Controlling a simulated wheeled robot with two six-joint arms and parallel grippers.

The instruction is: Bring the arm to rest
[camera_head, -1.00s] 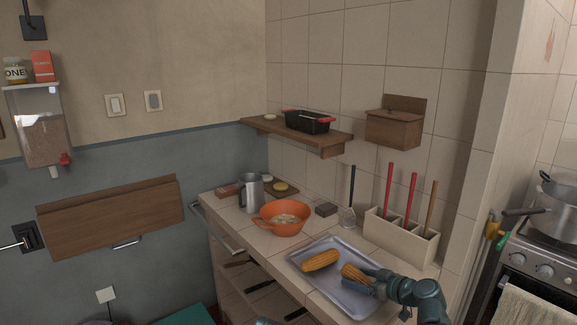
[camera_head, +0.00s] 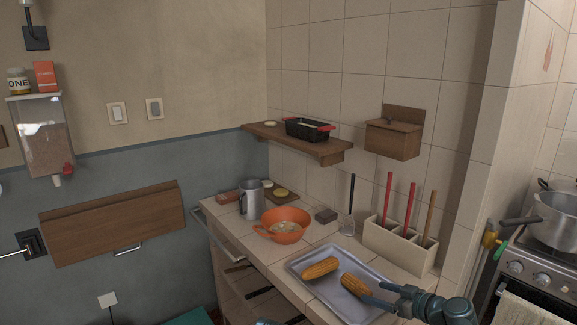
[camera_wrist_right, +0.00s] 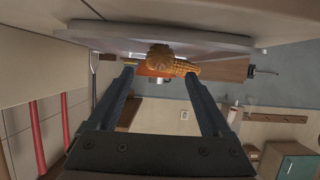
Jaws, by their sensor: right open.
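My right gripper (camera_head: 379,303) is at the right end of the grey metal tray (camera_head: 305,278), low over its edge. In the right wrist view its two fingers (camera_wrist_right: 160,77) are spread with nothing between their tips. Two corn cobs lie on the tray: a left cob (camera_head: 320,268) and a right cob (camera_head: 355,285). The right cob is just beyond the fingertips. In the right wrist view corn (camera_wrist_right: 160,57) shows ahead of the fingers, against the tray (camera_wrist_right: 150,35). My left gripper is not seen.
An orange colander (camera_head: 287,230), a metal jug (camera_head: 251,198) and a utensil holder (camera_head: 395,245) stand on the tiled counter behind the tray. A wall shelf (camera_head: 325,150) holds a black pan (camera_head: 308,129). A stove (camera_head: 540,270) is at the right.

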